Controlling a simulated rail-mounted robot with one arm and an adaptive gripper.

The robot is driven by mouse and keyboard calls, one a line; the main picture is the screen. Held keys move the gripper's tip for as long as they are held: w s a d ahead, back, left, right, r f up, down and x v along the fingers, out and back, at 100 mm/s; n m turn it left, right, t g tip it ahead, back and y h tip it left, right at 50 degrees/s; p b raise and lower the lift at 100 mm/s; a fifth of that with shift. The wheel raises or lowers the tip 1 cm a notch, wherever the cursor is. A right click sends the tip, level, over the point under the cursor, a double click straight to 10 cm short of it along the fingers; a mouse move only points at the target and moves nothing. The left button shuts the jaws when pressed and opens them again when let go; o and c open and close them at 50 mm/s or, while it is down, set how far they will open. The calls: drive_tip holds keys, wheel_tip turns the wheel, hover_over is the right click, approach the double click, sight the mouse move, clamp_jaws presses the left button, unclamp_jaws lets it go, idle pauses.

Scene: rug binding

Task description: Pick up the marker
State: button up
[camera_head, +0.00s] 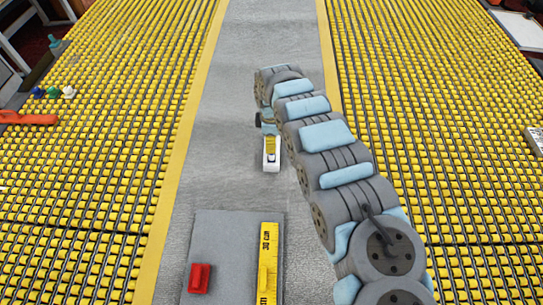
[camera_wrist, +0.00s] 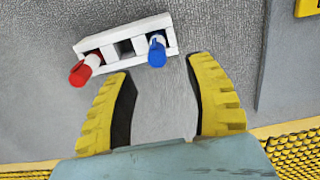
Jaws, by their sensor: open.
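In the wrist view a white slotted holder (camera_wrist: 122,36) sits on the grey surface. A blue marker (camera_wrist: 157,54) stands in its right slot and a red marker (camera_wrist: 84,72) leans out of its left slot. The middle slot looks empty. My gripper (camera_wrist: 162,67) is open, its yellow fingers apart with nothing between them. The blue marker is just ahead of the gap between the fingertips; the red one is outside, left of the left finger. In the head view the white holder (camera_head: 271,164) shows beside my arm, with a yellow finger over it; the markers cannot be made out.
A grey board (camera_head: 228,245) at the front carries a red block (camera_head: 199,278) and a yellow ruler-like strip (camera_head: 267,262). Yellow roller beds flank the grey strip. A red-orange tool (camera_head: 27,118) and several small coloured pieces (camera_head: 54,93) lie far left. The strip left of the holder is clear.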

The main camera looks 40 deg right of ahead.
sight(271, 157)
drive_tip(key=shift+w+d+f+b, duration=0.1)
drive_tip(key=shift+f+b, duration=0.1)
drive_tip(key=shift+f, duration=1.2)
drive_tip(key=shift+w+d+f+b, duration=0.1)
drive_tip(key=shift+f+b, duration=0.1)
drive_tip(key=shift+f, duration=1.2)
drive_tip(key=shift+s+f, duration=0.15)
drive_tip(key=shift+f, duration=0.25)
clamp_jaws()
